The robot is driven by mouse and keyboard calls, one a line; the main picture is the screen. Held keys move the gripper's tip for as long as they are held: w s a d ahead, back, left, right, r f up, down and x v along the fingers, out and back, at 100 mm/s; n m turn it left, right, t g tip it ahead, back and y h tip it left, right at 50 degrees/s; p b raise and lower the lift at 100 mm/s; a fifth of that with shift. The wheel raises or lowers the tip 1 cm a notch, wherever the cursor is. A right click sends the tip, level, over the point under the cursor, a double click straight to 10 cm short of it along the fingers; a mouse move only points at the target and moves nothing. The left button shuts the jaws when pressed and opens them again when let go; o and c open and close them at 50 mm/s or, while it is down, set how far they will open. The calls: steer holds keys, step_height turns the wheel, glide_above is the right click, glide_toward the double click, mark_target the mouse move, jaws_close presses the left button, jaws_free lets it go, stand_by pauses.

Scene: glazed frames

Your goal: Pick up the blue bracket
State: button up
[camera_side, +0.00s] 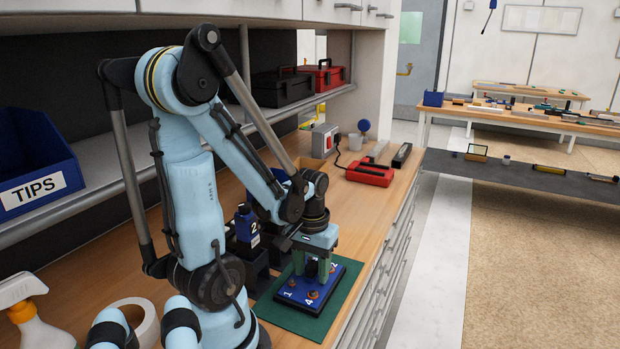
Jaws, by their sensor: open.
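A flat blue plate (328,293), which looks like the blue bracket, lies on a dark green mat (288,317) on the wooden bench. It has white numbers and small brown round fittings near its corners. A short dark post stands up from its middle. My gripper (311,274) points down over the plate, with its green fingers open on either side of the post. I cannot tell whether the fingers touch the plate or the post. The far part of the plate is partly hidden behind the fingers.
A tape roll (146,322) and a spray bottle (40,328) are in front. A red tool (370,174) lies farther back. The bench's right edge runs close beside the mat.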

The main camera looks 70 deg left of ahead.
jaws_close()
steer(key=shift+r, duration=0.15)
stand_by(0.4)
